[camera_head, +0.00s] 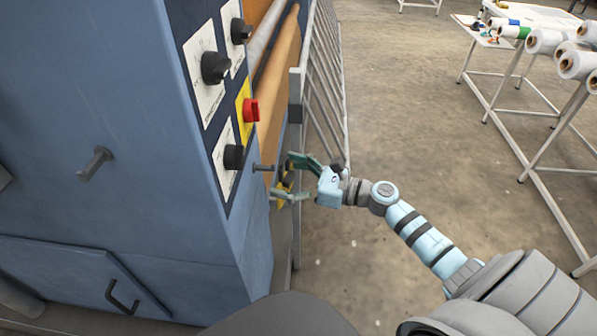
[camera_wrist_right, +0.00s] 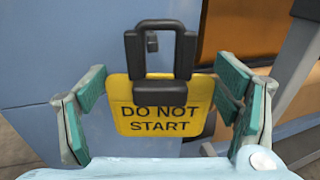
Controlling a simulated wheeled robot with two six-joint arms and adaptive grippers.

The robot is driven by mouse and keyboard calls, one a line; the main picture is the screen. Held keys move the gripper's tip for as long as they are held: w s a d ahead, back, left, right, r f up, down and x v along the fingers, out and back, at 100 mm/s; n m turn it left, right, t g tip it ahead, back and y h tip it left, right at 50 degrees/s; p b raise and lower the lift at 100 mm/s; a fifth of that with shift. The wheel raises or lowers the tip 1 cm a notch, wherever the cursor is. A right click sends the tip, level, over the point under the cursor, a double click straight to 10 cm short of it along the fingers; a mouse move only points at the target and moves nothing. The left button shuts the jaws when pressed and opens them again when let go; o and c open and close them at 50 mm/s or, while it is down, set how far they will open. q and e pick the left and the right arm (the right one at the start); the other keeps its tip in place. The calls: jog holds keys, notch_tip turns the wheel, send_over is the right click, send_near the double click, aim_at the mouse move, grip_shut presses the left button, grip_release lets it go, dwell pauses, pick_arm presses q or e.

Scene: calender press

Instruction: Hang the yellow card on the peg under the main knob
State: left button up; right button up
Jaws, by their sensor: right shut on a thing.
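The yellow card (camera_wrist_right: 160,118) reads DO NOT START and has a black padlock-shaped hanger (camera_wrist_right: 130,62) at its top. My right gripper (camera_head: 287,179) is shut on the card, with its green fingers at the card's left and right edges in the wrist view (camera_wrist_right: 165,112). The card is upright. In the head view little of it shows between the fingers. The main knob (camera_head: 250,110) is red on a yellow plate. A dark peg (camera_head: 263,167) sticks out below it, just left of my gripper. In the wrist view the peg (camera_wrist_right: 152,42) shows within the hanger's opening; I cannot tell whether it passes through.
The blue cabinet (camera_head: 110,90) carries several black knobs. A metal guard rail (camera_head: 325,80) stands behind my gripper. Tables with rolls (camera_head: 545,42) are at the far right; the floor between is clear.

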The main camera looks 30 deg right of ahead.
aim_at(256, 175)
jog(key=shift+w+a+p, duration=0.55)
jog(key=shift+w+a, duration=0.4)
jog(key=shift+a, duration=0.3)
jog(key=shift+w+a+f+b, duration=0.4)
jog(key=shift+a+f+b, duration=0.1)
jog(key=shift+a+f, duration=0.05)
pick_arm(q)
jog(key=shift+s+d, duration=0.1)
jog(key=shift+d, duration=0.05)
pick_arm(e)
jog(key=o, duration=0.9)
jog(key=shift+a, duration=0.1)
pick_arm(q)
jog(key=shift+d, duration=0.1)
pick_arm(e)
jog(key=shift+o, duration=0.2)
